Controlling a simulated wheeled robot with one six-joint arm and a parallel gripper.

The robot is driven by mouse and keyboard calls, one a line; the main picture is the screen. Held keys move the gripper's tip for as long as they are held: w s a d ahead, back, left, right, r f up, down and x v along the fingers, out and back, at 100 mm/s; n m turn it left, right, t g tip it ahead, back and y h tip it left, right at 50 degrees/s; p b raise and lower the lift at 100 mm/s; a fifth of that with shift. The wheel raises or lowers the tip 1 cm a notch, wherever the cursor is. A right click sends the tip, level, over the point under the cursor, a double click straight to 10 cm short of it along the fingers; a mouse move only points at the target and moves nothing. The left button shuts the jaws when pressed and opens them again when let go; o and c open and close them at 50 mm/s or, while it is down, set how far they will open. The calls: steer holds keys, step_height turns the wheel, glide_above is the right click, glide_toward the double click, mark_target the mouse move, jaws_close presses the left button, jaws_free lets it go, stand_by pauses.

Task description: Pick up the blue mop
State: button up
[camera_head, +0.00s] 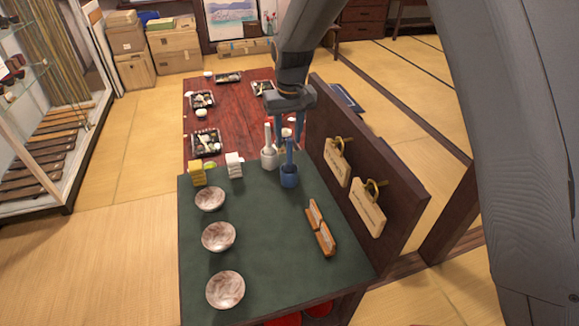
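The blue mop (289,176) stands upright on the dark green top of the low counter (265,215), with a thin handle rising from a wider, cup-like lower part. A similar white one (269,155) stands just behind it to the left. My gripper (289,134) points down behind and above the blue mop's handle. Its two fingers look spread apart, with nothing seen held between them. I cannot tell the exact gap between the fingers and the handle.
A dark upright board (400,185) with hanging wooden tags (367,208) borders the counter on the right. Several bowls (218,237) line the left side. Yellow (198,173) and white stacks (234,166) and wooden blocks (321,229) stand nearby. A red table (235,105) with trays lies behind.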

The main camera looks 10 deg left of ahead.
mark_target(289, 151)
steer(key=shift+w+f+p, duration=0.15)
steer(key=shift+f+p, duration=0.55)
steer(key=shift+f, duration=0.85)
steer(key=shift+w+f+p, duration=0.1)
steer(key=shift+f+p, duration=0.55)
steer(key=shift+f, duration=0.85)
jaws_close()
